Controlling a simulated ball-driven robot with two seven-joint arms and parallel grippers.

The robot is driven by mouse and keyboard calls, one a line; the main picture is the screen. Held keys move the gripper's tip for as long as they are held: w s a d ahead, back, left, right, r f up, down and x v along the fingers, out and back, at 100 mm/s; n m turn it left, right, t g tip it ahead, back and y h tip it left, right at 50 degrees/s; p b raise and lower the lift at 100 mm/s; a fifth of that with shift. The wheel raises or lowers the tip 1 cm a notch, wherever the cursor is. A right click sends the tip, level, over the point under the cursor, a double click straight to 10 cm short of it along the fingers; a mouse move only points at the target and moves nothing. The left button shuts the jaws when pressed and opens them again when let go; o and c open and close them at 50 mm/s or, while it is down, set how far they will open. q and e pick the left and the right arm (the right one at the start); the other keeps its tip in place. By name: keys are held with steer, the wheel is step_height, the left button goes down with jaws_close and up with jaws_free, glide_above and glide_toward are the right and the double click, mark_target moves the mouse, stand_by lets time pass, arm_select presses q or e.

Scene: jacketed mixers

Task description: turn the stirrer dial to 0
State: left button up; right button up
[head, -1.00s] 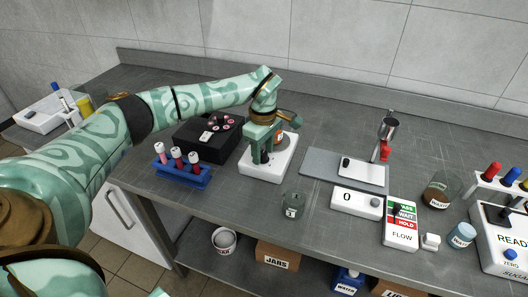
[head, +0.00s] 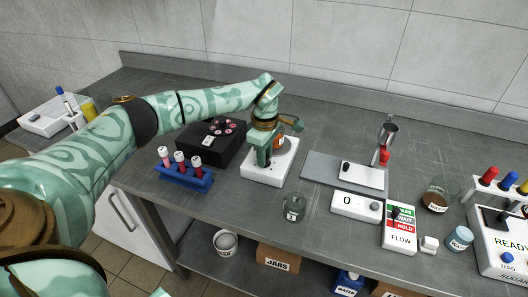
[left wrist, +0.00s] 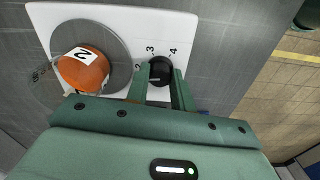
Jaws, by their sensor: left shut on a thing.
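My left gripper (left wrist: 162,88) is shut on the dial, one finger on each side. In the head view the left gripper (head: 263,160) hides the dial. My right gripper is not in view.
A black box (head: 207,146) stands left of the stirrer and a blue rack (head: 185,178) of tubes in front of it. A small glass jar (head: 294,208) stands front right.

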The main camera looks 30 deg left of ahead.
arm_select(q)
steer(key=n+p, duration=0.2)
steer(key=shift+r+n, duration=0.3)
steer(key=n+p, duration=0.2)
steer(key=shift+n, duration=0.3)
steer(key=n+p, duration=0.2)
steer(key=n, duration=0.1)
steer(key=shift+f+n+p, duration=0.1)
steer(key=shift+n+p, duration=0.2)
steer(key=n+p, duration=0.2)
steer(key=n, duration=0.1)
steer(key=shift+n, duration=0.3)
steer(key=n+p, duration=0.2)
steer(key=n, duration=0.3)
steer(key=shift+p, duration=0.35)
steer(key=shift+w+f+n+p, duration=0.1)
steer(key=shift+n+p, duration=0.75)
steer(key=shift+n, duration=1.65)
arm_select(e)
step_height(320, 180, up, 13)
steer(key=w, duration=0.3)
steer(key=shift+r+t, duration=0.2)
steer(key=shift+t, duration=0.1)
arm_select(q)
steer(key=o, duration=1)
steer(key=shift+f, duration=0.1)
